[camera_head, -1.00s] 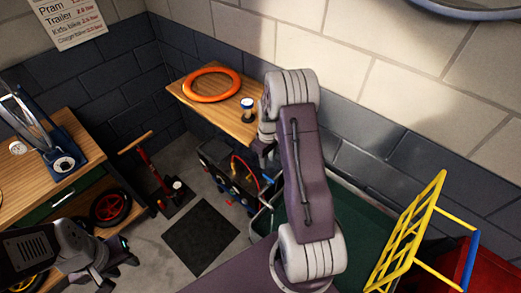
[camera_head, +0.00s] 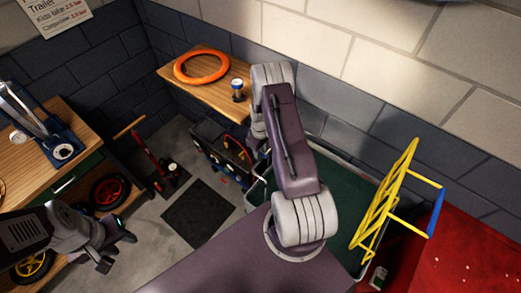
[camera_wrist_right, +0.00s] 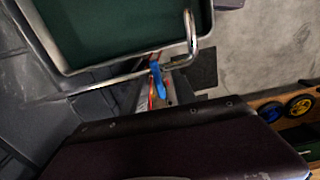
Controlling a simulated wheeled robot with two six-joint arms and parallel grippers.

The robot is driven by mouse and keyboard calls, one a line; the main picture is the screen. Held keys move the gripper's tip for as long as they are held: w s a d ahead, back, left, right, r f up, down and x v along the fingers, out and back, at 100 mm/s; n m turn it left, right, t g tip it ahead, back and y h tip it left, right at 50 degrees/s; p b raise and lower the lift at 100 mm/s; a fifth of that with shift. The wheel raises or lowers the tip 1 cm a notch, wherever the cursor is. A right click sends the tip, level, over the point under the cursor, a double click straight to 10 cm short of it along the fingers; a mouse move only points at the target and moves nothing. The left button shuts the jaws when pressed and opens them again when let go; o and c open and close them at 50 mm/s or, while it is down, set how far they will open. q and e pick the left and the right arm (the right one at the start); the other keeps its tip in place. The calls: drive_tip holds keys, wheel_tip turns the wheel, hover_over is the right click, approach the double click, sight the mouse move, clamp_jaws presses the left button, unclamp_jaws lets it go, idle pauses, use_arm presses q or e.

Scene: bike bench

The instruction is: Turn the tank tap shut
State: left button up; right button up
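A dark box-like unit (camera_head: 215,151) with small coloured fittings stands on the floor below the wall shelf in the head view. I cannot make out a tank tap on it for certain. In the right wrist view, a blue piece (camera_wrist_right: 157,78) beside thin red parts shows past a metal rail; I cannot tell whether it is the tap. My right arm bends down beside the dark unit, and its gripper is mostly hidden behind the arm, its fingers unclear. My left gripper (camera_head: 118,250) is open and empty at the lower left, far from the unit.
A green tray (camera_head: 340,195) with a metal rim and a yellow rack (camera_head: 385,205) stand at the right. A wooden shelf (camera_head: 215,95) holds an orange ring (camera_head: 201,79) and a small jar (camera_head: 237,90). A workbench (camera_head: 60,120) is left. A dark mat (camera_head: 198,214) lies on open floor.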

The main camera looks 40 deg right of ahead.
drive_tip(key=shift+w+f, duration=0.1)
drive_tip(key=shift+w+d+f, duration=0.1)
drive_tip(key=shift+w+d, duration=0.05)
drive_tip(key=shift+d, duration=0.05)
clamp_jaws()
use_arm(q)
drive_tip(key=shift+w+d, duration=0.15)
drive_tip(key=shift+w, duration=0.1)
